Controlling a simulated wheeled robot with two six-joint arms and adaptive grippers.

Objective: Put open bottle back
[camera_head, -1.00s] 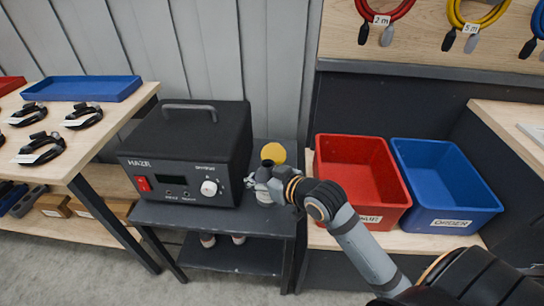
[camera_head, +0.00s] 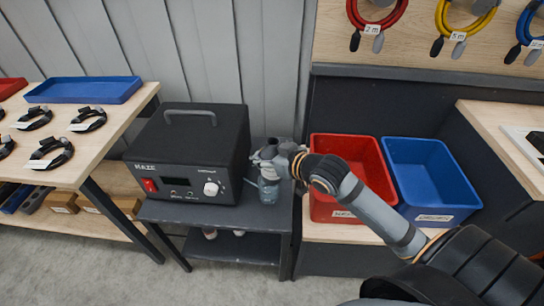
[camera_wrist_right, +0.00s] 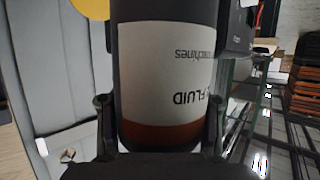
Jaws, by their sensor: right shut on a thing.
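A dark bottle (camera_wrist_right: 168,90) with a white label reading "FLUID" and a reddish-brown lower band fills the middle of the right wrist view. The label's letters appear upside down there. My right gripper (camera_wrist_right: 160,130) is shut on it, with one finger on each side. In the head view my right gripper (camera_head: 267,158) is just right of the black haze machine (camera_head: 188,150), over the right end of the small dark table. A blue-grey shape shows below it; I cannot tell how much of it is bottle. The bottle's opening is not seen. My left gripper is not in view.
The dark table (camera_head: 215,215) has a lower shelf with small containers (camera_head: 209,233). A yellow round thing (camera_wrist_right: 90,6) shows at the wrist view's upper left.

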